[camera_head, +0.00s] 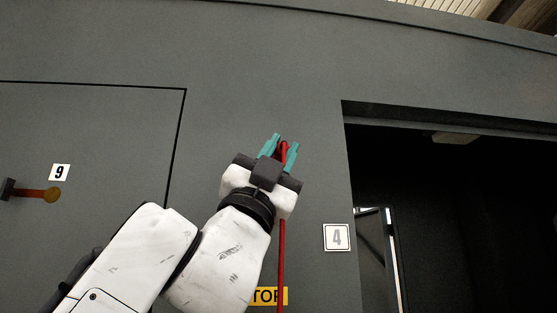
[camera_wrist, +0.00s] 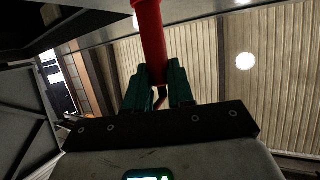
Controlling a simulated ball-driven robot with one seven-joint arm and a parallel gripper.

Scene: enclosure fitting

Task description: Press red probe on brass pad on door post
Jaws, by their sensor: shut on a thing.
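My gripper (camera_head: 279,147) has teal fingers and is raised in front of the grey wall, left of the dark doorway. It is shut on the red probe (camera_head: 284,151). In the wrist view the red probe (camera_wrist: 151,40) stands out beyond the teal fingers of my gripper (camera_wrist: 159,85), toward the top edge. A red cable (camera_head: 281,262) hangs straight down below my gripper. I cannot make out a brass pad on the door post (camera_head: 322,175); my gripper and arm hide part of the wall. Whether the probe touches anything cannot be told.
A yellow sign (camera_head: 269,296) is partly behind my arm. At left are a "9" label (camera_head: 59,172) and a brown lever with a round end (camera_head: 40,193).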

